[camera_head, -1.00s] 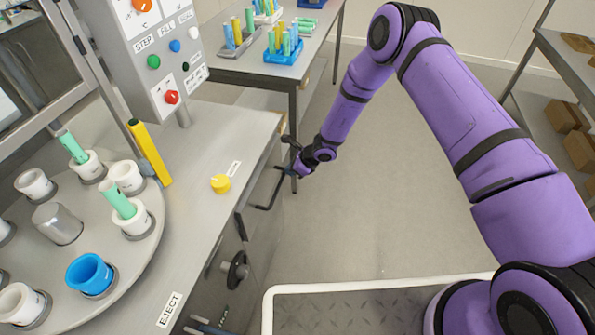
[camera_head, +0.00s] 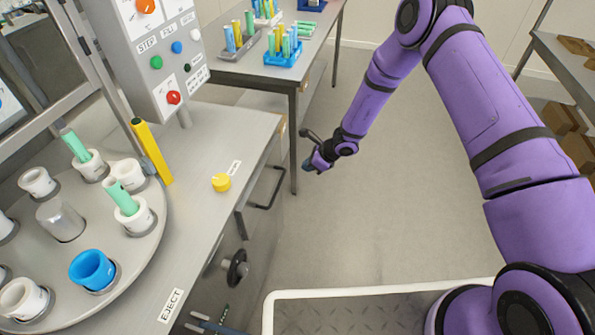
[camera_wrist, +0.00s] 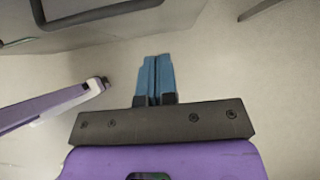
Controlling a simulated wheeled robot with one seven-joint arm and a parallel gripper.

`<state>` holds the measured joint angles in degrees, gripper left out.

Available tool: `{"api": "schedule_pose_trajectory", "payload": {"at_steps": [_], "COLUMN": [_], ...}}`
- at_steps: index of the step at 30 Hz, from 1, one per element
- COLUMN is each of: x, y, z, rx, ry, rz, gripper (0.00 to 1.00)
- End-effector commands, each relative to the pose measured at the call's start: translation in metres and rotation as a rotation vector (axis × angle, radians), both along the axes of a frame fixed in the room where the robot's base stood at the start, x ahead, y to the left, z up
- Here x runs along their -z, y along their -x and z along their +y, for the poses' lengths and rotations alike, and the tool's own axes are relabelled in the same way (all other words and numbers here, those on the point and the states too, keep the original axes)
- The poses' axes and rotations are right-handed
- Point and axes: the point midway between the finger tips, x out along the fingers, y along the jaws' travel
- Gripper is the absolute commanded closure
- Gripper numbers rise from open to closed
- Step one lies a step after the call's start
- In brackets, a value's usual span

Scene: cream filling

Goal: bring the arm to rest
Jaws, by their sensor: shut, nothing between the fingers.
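My purple arm reaches down from the upper right in the head view. My gripper (camera_head: 312,163) hangs over the open floor, a little right of the machine's front side, apart from it and empty. In the wrist view my gripper (camera_wrist: 157,72) shows two blue fingers pressed together with nothing between them. A dark handle (camera_wrist: 95,12) on the machine front shows at the top left of the wrist view.
The filling machine's table (camera_head: 240,135) stands at left with a yellow knob (camera_head: 221,182), a rotating plate (camera_head: 150,237) of cups and a front handle (camera_head: 268,188). A bench (camera_head: 250,72) with tube racks stands behind. Shelves (camera_head: 560,60) are at right. The floor (camera_head: 390,220) between is clear.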

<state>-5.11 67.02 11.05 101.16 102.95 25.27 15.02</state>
Motion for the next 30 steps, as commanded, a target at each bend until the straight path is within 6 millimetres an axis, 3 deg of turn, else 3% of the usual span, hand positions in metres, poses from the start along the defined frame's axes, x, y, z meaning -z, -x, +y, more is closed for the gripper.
{"api": "schedule_pose_trajectory", "payload": {"at_steps": [3,9,20,23,30], "x": [-0.019,-0.039,-0.052,-0.073,-0.168], "y": [0.004,0.009,0.010,0.007,0.006], "z": [-0.015,-0.030,-0.037,-0.038,-0.047], "rx": [0.001,0.001,-0.010,-0.050,-0.246], "ry": [0.000,0.000,0.002,0.006,0.035], "rz": [-0.001,-0.001,-0.011,-0.049,-0.215], "gripper": [1.00,1.00,1.00,1.00,1.00]}}
